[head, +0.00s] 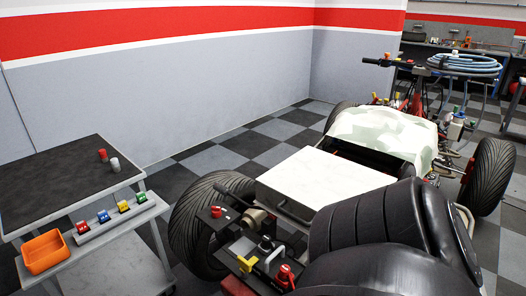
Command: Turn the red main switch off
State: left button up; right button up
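A red knob-like part (285,273), which looks like the red main switch, sits at the rear of the stripped quad (320,180), low in the head view. Its on or off position is too small to tell. A second, smaller red knob (216,211) stands on a dark plate to its upper left, near the rear tyre. Neither of my grippers shows in the head view, so nothing can be said of their opening or what they hold.
A yellow-handled part (246,263) sits close left of the larger red knob. A grey trolley (70,185) at the left carries an orange bin (45,252) and several coloured parts. Checkered floor lies open behind.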

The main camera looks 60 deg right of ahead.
aim_at(216, 213)
jog(key=z, duration=1.05)
jog(key=i, duration=0.3)
jog(key=u, duration=0.35)
